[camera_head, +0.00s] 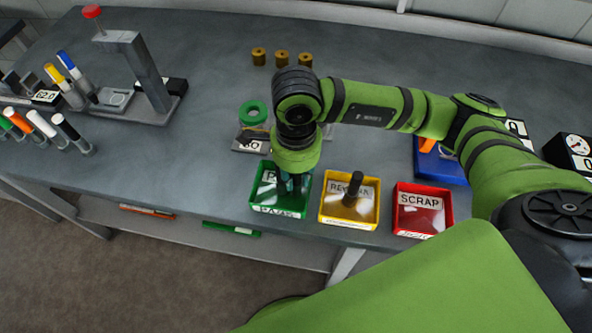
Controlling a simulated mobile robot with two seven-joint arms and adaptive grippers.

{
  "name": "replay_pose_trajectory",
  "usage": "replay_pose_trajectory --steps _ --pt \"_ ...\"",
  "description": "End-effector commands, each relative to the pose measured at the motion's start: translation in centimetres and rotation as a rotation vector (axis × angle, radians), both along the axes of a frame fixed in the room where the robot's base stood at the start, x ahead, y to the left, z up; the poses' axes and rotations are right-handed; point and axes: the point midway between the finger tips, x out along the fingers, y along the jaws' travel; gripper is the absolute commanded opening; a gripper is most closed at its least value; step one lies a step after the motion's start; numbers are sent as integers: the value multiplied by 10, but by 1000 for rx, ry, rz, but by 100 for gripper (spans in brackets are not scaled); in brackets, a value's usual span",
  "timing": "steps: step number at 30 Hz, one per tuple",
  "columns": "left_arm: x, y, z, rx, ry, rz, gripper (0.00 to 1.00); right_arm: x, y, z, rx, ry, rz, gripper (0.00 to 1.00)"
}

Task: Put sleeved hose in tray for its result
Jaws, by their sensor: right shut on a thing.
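My right gripper (291,184) points down over the green tray (259,200), with its fingers low inside the tray. It is shut on a dark piece, taken to be the sleeved hose, that is mostly hidden by the fingers. I cannot tell whether it touches the tray floor. The green tray's label is partly covered. The yellow tray (336,217), whose label is partly covered, holds a dark upright cylinder (352,187). The red tray (447,211) is labelled SCRAP and looks empty. My left gripper is not in view.
A press-like stand (148,70) with a red knob is at upper left, near several markers (70,72). Brass cylinders (281,58) stand at the back. A green ring (253,112) is left of my wrist. A blue bin (440,168) and a dial gauge (579,145) are right.

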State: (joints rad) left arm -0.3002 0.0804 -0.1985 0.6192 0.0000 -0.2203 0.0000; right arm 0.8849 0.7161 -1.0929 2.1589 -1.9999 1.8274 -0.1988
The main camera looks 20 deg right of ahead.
Motion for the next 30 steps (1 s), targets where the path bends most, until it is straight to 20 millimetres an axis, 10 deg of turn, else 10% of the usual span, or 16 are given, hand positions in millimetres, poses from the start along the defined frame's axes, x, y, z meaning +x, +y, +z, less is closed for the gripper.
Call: replay_pose_trajectory --steps 8,9,11,25,30 --pt "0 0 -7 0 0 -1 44 0 0 -4 1 -1 -1 0" --pt "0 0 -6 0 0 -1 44 0 0 -3 0 0 -1 32" --pt "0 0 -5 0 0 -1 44 0 0 -3 0 0 -1 47" --pt "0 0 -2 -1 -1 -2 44 1 1 5 2 -3 -1 47" --pt "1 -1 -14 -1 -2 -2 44 2 1 38 4 -9 0 47"
